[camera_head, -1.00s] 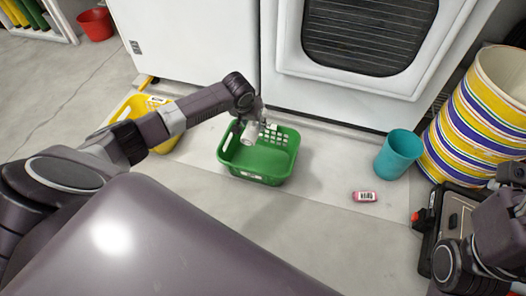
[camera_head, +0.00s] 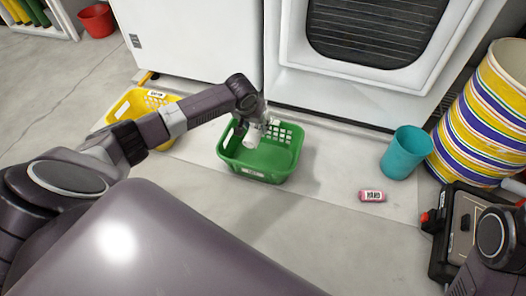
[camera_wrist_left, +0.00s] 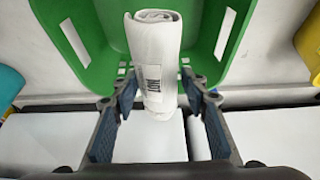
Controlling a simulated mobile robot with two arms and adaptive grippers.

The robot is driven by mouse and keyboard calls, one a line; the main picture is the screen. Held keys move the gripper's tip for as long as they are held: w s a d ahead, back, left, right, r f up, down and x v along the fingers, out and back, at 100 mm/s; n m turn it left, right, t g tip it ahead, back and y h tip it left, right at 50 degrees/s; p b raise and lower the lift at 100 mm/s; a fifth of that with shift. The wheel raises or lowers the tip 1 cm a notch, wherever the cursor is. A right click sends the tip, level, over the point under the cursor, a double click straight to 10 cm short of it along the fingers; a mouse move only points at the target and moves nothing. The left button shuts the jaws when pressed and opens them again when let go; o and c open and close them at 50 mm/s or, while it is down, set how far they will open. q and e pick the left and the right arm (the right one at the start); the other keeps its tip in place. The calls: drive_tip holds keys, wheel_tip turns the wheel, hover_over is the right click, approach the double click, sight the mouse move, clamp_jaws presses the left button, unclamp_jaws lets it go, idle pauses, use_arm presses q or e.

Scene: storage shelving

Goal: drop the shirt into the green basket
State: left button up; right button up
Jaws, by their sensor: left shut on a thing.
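The shirt is a white rolled bundle with a printed label (camera_wrist_left: 155,60). My left gripper (camera_wrist_left: 158,85) is shut on it, with a finger on each side. In the head view the white shirt (camera_head: 252,136) hangs from the left gripper (camera_head: 262,124) over the green basket (camera_head: 262,172). The basket stands on the floor in front of the white appliances; its green wall also shows in the left wrist view (camera_wrist_left: 222,40). I cannot tell how far the shirt is above the basket's bottom. My right arm shows at the right edge; its gripper is out of view.
A yellow basket (camera_head: 128,106) stands left of the green one, partly behind my left arm. A teal cup (camera_head: 405,153), a pink labelled item (camera_head: 372,196) and a striped bin (camera_head: 485,120) are on the right. Floor between the green basket and pink item is clear.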

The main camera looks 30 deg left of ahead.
use_arm(q)
drive_tip(key=o, duration=1.3)
drive_tip(key=v, duration=1.2)
drive_tip(key=shift+s, duration=0.1)
